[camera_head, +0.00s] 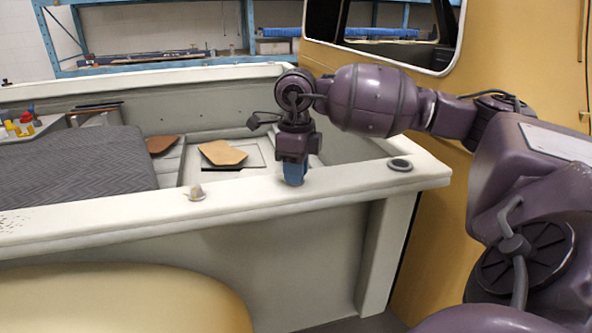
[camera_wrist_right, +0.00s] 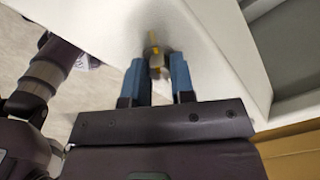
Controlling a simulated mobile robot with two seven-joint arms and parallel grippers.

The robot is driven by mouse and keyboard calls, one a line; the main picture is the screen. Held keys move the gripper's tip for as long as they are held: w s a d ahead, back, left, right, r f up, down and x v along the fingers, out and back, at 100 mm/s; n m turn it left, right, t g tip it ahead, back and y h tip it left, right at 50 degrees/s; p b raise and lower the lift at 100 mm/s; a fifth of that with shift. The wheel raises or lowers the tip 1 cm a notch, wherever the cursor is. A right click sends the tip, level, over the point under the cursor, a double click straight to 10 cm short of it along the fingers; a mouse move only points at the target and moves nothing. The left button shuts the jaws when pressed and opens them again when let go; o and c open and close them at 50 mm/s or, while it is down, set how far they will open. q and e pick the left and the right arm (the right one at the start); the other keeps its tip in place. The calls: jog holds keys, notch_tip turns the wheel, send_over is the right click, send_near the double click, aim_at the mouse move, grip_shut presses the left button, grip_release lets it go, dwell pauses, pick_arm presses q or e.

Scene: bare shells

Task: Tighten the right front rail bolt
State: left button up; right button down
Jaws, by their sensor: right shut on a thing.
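The white rail (camera_head: 110,218) runs across the front of a boat-like shell. My right gripper (camera_head: 294,180) points down onto the rail's top with its blue fingers. In the right wrist view the gripper (camera_wrist_right: 155,72) has its fingers on either side of a small metal bolt (camera_wrist_right: 154,47) with a yellow mark, and is shut on it. The bolt's lower part is hidden by the fingers and in the head view it is covered. A second, pale bolt-like fitting (camera_head: 195,192) stands on the rail to the left, apart from the gripper. My left gripper is not in view.
A dark round fitting (camera_head: 399,164) sits on the rail's right end. A grey quilted pad (camera_head: 75,170) and brown boards (camera_head: 222,153) lie inside the shell. Small yellow and red bottles (camera_head: 25,124) stand at far left. A yellow wall with a window (camera_head: 440,110) rises on the right.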

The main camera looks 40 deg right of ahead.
jog(key=shift+r, duration=0.15)
jog(key=c, duration=1)
grip_release()
notch_tip(320, 180, up, 11)
jog(key=shift+f, duration=0.15)
